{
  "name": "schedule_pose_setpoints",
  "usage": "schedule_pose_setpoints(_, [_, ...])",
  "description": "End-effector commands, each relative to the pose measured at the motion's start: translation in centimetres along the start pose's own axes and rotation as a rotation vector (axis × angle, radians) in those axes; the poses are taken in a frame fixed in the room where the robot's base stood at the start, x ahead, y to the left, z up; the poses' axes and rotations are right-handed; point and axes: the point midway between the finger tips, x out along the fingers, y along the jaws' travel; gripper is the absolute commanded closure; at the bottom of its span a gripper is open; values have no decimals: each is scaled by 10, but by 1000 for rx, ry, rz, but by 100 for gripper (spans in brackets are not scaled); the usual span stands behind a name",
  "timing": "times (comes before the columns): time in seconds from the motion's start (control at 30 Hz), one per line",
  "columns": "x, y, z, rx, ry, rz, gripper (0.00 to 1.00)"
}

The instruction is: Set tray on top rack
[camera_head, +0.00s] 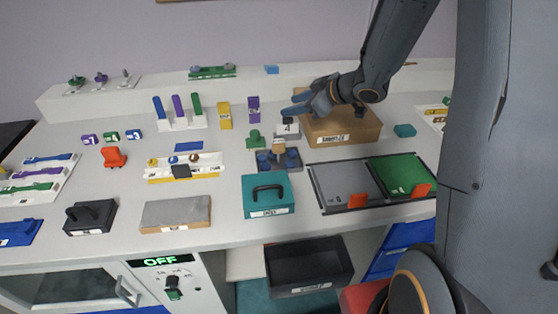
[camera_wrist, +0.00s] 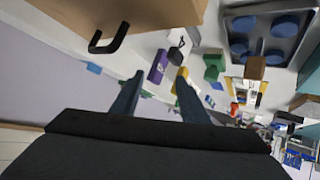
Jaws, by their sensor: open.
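A dark grey tray (camera_head: 293,167) holding several blue round pieces stands on the bench, left of centre of the brown box. The tray also shows at the upper right of the wrist view (camera_wrist: 240,47). My gripper (camera_head: 288,104) is open and empty, above the back of the bench. Its fingers point left, apart from the tray; its two fingers also show in the wrist view (camera_wrist: 160,80). An oven with a glass door (camera_head: 62,287) is at the lower left, its door seemingly closed. No rack is clearly visible.
A brown labelled box (camera_head: 345,131) stands below my forearm. A teal case (camera_head: 268,197), a grey slab (camera_head: 176,213) and a black handled block (camera_head: 90,218) line the front. Grey and green panels (camera_head: 342,182) lie right. A black bin (camera_head: 308,268) sits under the bench. An OFF display (camera_head: 160,261) is beside the oven.

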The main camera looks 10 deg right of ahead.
Motion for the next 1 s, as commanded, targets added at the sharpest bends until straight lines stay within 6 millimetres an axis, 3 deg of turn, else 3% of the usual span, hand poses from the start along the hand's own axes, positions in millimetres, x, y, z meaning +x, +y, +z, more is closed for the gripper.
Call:
schedule_pose_setpoints(0.13, [6, -30, -2, -72, 152, -220, 59])
schedule_pose_setpoints(0.4, [-15, -75, 6, -110, 296, -505, 59])
schedule_pose_setpoints(0.63, [-32, -93, 14, -110, 348, -641, 59])
schedule_pose_setpoints(1.0, [-34, -108, 32, -102, 381, -741, 59])
